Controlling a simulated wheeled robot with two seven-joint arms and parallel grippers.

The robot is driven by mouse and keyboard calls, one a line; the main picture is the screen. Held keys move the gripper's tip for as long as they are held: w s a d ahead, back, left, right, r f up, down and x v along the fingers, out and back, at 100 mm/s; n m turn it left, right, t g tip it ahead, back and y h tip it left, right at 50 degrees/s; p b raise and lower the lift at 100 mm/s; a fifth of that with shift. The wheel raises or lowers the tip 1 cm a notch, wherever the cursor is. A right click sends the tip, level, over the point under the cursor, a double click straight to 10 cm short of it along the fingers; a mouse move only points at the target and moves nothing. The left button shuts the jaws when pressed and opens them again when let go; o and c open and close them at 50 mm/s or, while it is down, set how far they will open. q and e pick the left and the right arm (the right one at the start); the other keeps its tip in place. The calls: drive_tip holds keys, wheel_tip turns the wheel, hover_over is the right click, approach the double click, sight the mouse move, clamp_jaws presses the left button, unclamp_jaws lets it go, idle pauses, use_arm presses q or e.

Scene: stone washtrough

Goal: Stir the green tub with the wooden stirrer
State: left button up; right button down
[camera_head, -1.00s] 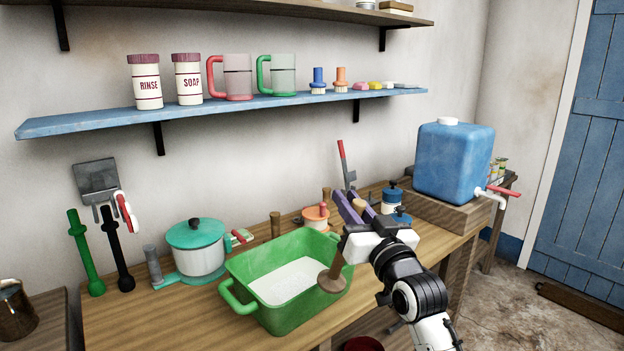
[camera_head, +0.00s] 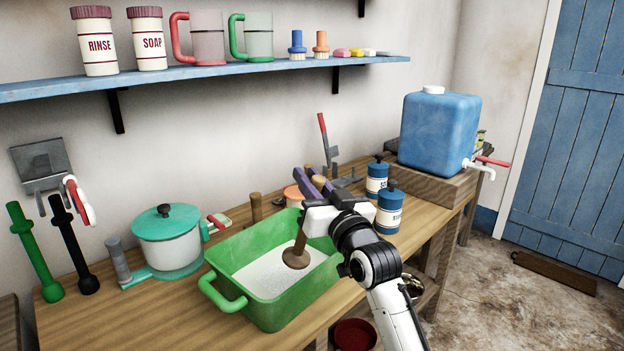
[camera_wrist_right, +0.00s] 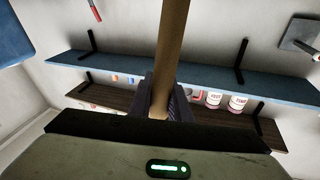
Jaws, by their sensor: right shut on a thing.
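The green tub (camera_head: 222,262) stands on the wooden bench and holds a white, level content (camera_head: 262,280). My right gripper (camera_head: 316,184), with purple fingers, is shut on the wooden stirrer (camera_head: 297,257). The stirrer hangs down, tilted, its round brown head over the tub's interior. I cannot tell whether the head touches the white content. In the right wrist view the stirrer's shaft (camera_wrist_right: 172,50) runs up between the fingers. My left gripper is out of view.
A teal-lidded white pot (camera_head: 167,246) stands left of the tub. Two blue canisters (camera_head: 389,210) stand right of my gripper, before a blue water container (camera_head: 437,130). A wooden peg (camera_head: 256,207) stands behind the tub. A shelf (camera_head: 200,78) runs above.

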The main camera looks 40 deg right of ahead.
drive_tip(key=f+b, duration=0.1)
drive_tip(key=f, duration=0.2)
drive_tip(key=w+f+b, duration=0.1)
drive_tip(key=f+b, duration=0.1)
drive_tip(key=f, duration=0.1)
drive_tip(key=w+a+f+b, duration=0.1)
drive_tip(key=f, duration=0.2)
drive_tip(key=shift+w+b, duration=0.1)
drive_tip(key=shift+b, duration=0.25)
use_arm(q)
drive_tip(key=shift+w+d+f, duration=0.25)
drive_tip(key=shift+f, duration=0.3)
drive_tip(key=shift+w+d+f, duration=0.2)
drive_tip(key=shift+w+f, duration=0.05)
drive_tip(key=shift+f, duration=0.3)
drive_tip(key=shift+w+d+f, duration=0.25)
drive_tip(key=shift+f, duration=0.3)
use_arm(e)
drive_tip(key=shift+w+a+f, duration=0.1)
drive_tip(key=shift+f, duration=0.4)
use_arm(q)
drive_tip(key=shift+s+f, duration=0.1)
use_arm(e)
drive_tip(key=shift+f, duration=0.15)
